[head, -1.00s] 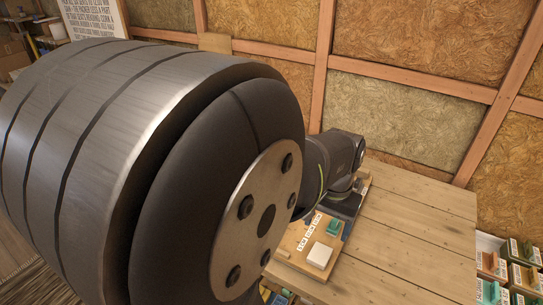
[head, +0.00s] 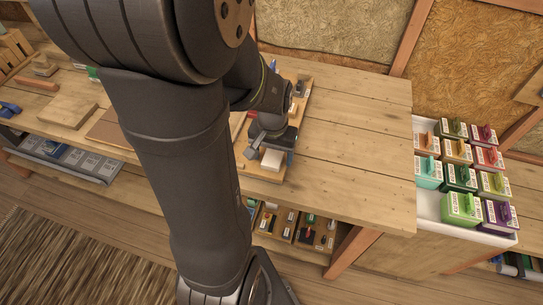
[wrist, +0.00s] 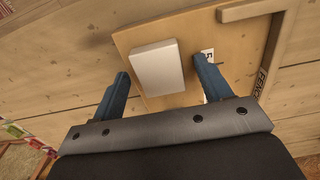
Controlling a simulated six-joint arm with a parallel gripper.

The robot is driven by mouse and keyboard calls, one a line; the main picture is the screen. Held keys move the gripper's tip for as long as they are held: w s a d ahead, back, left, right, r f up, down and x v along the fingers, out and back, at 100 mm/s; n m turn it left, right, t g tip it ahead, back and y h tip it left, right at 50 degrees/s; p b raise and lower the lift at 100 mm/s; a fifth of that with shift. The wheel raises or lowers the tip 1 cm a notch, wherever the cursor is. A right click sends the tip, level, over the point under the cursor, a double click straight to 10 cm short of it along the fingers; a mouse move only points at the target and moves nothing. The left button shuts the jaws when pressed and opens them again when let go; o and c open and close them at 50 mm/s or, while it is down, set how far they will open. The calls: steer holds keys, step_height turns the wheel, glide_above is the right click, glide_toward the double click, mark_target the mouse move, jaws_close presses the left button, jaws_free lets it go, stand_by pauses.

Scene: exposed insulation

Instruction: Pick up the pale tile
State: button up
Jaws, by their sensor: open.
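The pale tile (wrist: 158,70) is a thick, off-white rectangular block. It lies on a wooden board (wrist: 231,62) on the workbench. In the wrist view it shows beyond and between my two blue fingers. My gripper (wrist: 162,82) is open and empty, with one finger to the left of the tile and one to the right. I cannot tell the exact height of the fingertips over the board. In the head view the tile (head: 272,160) sits at the front of the board, just beside my gripper (head: 254,148), whose fingers are partly hidden.
A white tray (head: 466,228) of several colourful labelled boxes stands at the right. The bench top (head: 350,130) right of the board is clear. A raised wooden strip (wrist: 250,10) edges the board. Shelves with small items (head: 293,226) lie below the bench.

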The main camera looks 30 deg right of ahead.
steer(key=c, duration=1.1)
steer(key=shift+r, duration=0.1)
